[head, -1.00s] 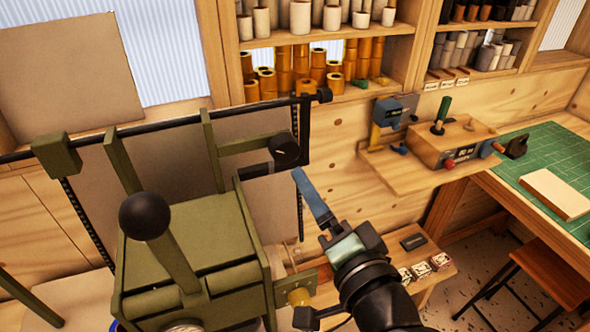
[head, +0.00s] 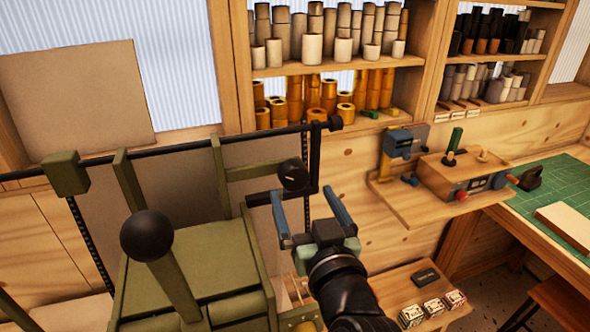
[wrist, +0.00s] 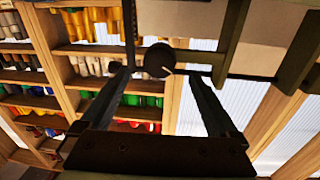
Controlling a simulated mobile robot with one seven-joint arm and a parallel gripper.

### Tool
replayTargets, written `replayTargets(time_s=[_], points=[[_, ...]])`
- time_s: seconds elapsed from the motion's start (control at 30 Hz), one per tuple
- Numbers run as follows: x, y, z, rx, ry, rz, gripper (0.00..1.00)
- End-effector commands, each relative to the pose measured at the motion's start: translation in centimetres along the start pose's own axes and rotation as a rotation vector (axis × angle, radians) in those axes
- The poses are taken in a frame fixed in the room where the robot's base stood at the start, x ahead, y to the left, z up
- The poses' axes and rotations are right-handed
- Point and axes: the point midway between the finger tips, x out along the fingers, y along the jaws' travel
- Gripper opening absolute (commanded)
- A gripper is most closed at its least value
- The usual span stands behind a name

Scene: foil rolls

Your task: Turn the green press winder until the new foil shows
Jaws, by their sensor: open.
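The olive-green press (head: 190,262) fills the lower left of the head view, with a black ball-ended lever (head: 147,236). At its upper right is a round black winder knob (head: 293,175) with a small light mark, beside a black bracket. My gripper (head: 304,194) is open, its two blue-grey fingers pointing up at the knob from just below. In the wrist view the knob (wrist: 158,60) appears near and between the fingertips. I cannot tell whether the fingers touch it or stand short of it. No foil strip is clearly visible on the press.
Shelves of foil rolls (head: 325,95) stand behind. A small wooden shelf with a control box (head: 462,180) is on the wall to the right. A low bench with small boxes (head: 432,308) lies right of my arm. A green mat (head: 555,180) is at far right.

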Motion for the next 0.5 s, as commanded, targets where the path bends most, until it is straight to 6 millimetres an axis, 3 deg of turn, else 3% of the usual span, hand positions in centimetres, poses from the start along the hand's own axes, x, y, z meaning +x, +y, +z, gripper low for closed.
replayTargets(time_s=[0.2,0.5], points=[[3.8,-0.1,-0.3,0.0,-0.001,-0.002,0.96],[6.2,-0.1,-0.1,0.001,0.0,-0.001,0.96]])
